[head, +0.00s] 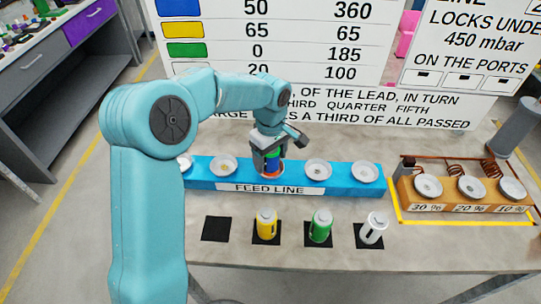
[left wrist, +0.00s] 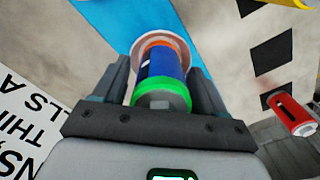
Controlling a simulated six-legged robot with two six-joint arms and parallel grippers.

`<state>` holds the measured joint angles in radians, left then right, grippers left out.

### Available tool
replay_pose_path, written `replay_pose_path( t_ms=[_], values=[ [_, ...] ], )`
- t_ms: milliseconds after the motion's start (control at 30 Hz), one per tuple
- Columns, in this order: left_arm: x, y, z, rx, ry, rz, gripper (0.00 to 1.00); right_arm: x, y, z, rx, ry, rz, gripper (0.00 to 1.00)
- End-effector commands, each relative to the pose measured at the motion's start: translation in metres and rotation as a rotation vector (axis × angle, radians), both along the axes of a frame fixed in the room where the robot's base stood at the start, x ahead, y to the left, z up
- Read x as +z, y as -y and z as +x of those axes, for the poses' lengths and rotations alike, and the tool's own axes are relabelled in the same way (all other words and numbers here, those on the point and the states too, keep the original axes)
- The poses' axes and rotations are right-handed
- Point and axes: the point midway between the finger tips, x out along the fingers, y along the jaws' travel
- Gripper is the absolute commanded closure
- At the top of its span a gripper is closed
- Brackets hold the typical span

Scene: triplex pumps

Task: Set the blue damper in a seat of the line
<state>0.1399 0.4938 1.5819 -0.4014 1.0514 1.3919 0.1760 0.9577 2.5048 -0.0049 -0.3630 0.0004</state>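The blue damper (left wrist: 160,72) has a green end and an orange far end. It stands in the middle seat (head: 271,173) of the blue feed line (head: 205,184), whose pale dish (left wrist: 140,50) shows around its far end in the left wrist view. My left gripper (head: 270,163) is over that seat, its two fingers (left wrist: 160,70) on either side of the damper. Narrow gaps seem to show between the fingers and the damper, so it looks open around it. The fingers partly hide the damper in the head view. My right gripper is not in view.
Yellow (head: 266,224), green (head: 320,226) and white (head: 373,228) dampers stand on black squares in front; the square (head: 216,229) left of them is empty. A box (head: 460,197) with dishes and coils stands right. A red cylinder (left wrist: 291,114) shows in the wrist view. Signboards stand behind.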

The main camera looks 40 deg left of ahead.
Motion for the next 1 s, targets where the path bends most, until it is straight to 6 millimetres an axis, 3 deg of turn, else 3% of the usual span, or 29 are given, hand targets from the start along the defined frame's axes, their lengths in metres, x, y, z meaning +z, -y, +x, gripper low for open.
replay_pose_path(
  t_ms=[267, 400, 800, 1000],
  values=[
    [0.001, 0.000, 0.000, 0.000, 0.000, 0.000, 0.24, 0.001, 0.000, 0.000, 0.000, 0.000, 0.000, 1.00],
    [0.011, 0.000, 0.001, 0.000, 0.004, 0.000, 0.24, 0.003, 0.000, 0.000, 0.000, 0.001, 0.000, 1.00],
    [0.098, 0.000, 0.001, 0.000, 0.004, -0.001, 0.24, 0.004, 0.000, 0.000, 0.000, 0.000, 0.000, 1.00],
    [0.121, 0.000, 0.000, -0.001, 0.001, 0.000, 0.24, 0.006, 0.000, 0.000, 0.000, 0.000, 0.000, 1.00]
  ],
)
